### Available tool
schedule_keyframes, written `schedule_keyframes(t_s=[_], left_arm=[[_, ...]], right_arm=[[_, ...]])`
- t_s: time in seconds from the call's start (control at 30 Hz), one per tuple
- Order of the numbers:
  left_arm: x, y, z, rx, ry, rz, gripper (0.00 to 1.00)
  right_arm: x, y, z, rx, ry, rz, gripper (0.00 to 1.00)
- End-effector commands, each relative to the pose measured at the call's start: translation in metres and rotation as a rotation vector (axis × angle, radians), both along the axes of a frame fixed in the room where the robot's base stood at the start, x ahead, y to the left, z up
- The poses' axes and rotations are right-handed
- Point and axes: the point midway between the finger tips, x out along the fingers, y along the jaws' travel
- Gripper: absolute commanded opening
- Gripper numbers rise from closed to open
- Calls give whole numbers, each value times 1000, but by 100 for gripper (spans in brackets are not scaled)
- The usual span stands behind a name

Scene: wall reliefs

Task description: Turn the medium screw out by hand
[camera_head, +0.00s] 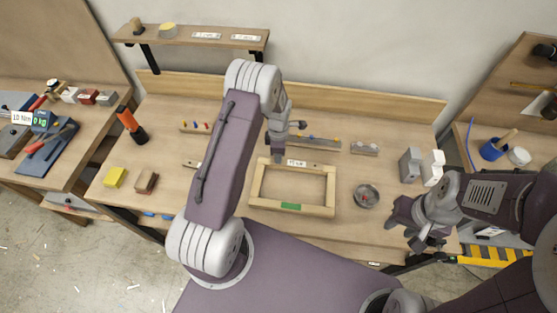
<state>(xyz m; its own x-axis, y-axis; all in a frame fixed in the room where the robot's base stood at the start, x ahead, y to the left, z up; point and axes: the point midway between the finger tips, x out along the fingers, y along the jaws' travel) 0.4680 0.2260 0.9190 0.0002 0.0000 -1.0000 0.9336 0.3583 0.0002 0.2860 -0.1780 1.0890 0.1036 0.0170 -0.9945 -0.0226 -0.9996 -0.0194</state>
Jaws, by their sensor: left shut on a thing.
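A pale wooden frame (327,212) lies on the workbench, with a white label (296,163) on its back rail and a green patch on its front rail. My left gripper (278,158) points down at the back rail, just left of the label. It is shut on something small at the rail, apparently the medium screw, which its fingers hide. My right gripper (418,238) hangs over the front right of the bench, apart from the frame. Its fingers look spread and empty.
A round metal dish (367,196) holding something small and red stands right of the frame. Grey and white blocks (411,164) stand further right. A yellow block (115,177) and a brown block (146,182) lie left. Racks with small parts line the back.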

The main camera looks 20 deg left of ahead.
Motion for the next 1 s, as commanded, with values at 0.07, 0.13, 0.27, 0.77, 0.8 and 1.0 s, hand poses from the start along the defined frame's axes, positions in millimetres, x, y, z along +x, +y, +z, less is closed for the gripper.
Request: schedule_keyframes(t_s=[0.07, 0.13, 0.27, 0.77, 0.8, 1.0], left_arm=[[0, 0, 0, 0, 0, -1, 23], [0, 0, 0, 0, 0, -1, 25], [0, 0, 0, 0, 0, -2, 25], [0, 0, 0, 0, 0, -509, 25], [0, 0, 0, 0, 0, -516, 25], [0, 0, 0, 0, 0, -854, 25]], right_arm=[[0, 0, 0, 0, 0, 0, 36], [0, 0, 0, 0, 0, 0, 36], [0, 0, 0, 0, 0, 0, 36], [0, 0, 0, 0, 0, 0, 36], [0, 0, 0, 0, 0, 0, 36], [0, 0, 0, 0, 0, 0, 36]])
